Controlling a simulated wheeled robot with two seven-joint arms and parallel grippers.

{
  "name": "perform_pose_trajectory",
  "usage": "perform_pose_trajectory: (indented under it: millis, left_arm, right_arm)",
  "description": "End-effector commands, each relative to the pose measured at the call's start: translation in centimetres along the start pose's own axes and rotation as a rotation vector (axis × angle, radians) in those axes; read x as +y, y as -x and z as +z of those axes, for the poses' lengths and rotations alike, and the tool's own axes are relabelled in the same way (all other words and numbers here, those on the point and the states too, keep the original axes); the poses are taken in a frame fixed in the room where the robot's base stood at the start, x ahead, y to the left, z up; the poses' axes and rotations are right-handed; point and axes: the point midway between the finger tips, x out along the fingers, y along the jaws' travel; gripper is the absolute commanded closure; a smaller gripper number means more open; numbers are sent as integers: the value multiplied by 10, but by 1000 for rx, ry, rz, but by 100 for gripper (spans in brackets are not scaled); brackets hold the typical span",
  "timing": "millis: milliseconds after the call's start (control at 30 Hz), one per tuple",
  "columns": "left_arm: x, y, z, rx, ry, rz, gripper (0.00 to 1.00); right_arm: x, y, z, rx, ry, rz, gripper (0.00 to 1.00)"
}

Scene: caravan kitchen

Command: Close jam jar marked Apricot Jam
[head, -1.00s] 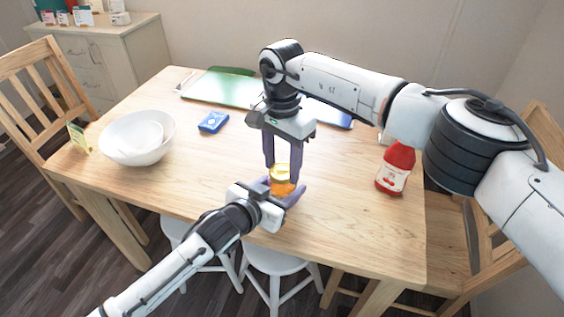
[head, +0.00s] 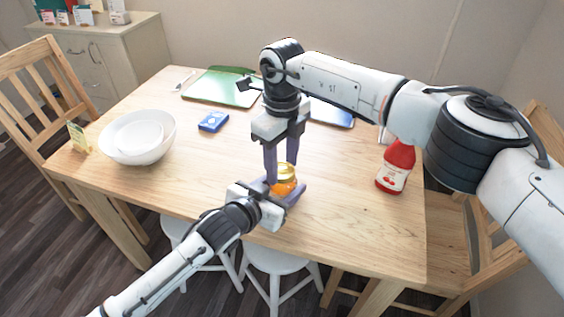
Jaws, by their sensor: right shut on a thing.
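The jam jar (head: 285,187), with orange contents, stands near the front edge of the table. Its gold lid (head: 286,171) is at the top of the jar; I cannot tell how tightly it sits. My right gripper (head: 281,172) points down from above and is shut on the lid, one finger left of it and one behind it to the right. My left gripper (head: 286,190) is low at the jar's body, its fingers around the jar. Its near finger and wrist are partly hidden, so its grip is unclear. No label on the jar is readable.
A red bottle (head: 395,167) stands to the right. White bowls (head: 139,138) and a small yellow card (head: 78,138) are at the left. The table's middle is clear.

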Motion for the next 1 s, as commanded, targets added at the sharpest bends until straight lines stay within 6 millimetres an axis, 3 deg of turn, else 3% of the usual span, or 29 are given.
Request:
perform_pose_trajectory:
  millis: [200,400,567,600,667,1000]
  left_arm:
    - [-1,0,1,-3,0,-2,100]
    - [-1,0,2,-3,0,-2,100]
    - [-1,0,2,-3,0,-2,100]
    - [-1,0,2,-3,0,-2,100]
    - [-1,0,2,-3,0,-2,100]
    - [-1,0,1,-3,-1,-2,100]
  right_arm:
    - [0,0,0,0,-488,0,81]
    - [0,0,0,0,-862,0,81]
    - [0,0,0,0,-859,0,81]
    - [0,0,0,0,-858,0,48]
    - [0,0,0,0,-858,0,38]
    - [0,1,0,-1,-856,0,36]
